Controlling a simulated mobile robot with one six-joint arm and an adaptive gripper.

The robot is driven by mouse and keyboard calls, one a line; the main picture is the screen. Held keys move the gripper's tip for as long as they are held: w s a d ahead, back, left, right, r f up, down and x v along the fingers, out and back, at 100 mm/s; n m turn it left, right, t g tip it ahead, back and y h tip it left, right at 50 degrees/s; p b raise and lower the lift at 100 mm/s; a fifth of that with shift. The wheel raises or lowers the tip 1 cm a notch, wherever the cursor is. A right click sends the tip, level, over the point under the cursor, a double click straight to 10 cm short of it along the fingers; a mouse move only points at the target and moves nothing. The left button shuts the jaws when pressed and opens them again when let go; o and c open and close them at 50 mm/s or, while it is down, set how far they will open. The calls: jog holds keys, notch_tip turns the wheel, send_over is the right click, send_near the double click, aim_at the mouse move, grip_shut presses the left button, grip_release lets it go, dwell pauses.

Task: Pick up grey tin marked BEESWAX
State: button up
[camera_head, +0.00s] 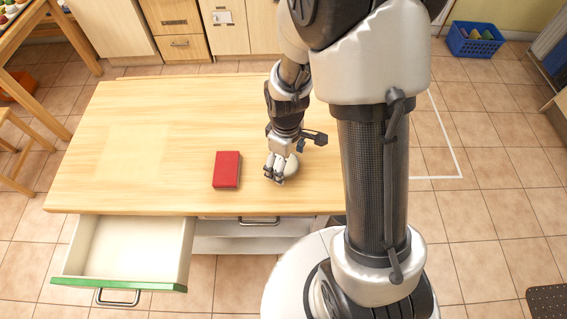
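A pale grey, rounded thing (292,168) stands on the wooden table, right of the red box. It may be the grey tin, but no BEESWAX marking can be read from here. My gripper (274,178) is down at its left side, with the fingers in front of part of it. The fingers overlap it in this view; whether they touch it or close around it cannot be told. The rest of that thing is hidden behind my fingers.
A red box (227,170) lies close to the left of my gripper. The table's (140,140) left half is clear. An open, empty drawer (130,250) with a green front juts out below the table's front edge. A blue basket (474,40) sits on the floor at the back right.

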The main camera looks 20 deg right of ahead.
jog(key=c, duration=0.9)
jog(key=shift+c, duration=0.2)
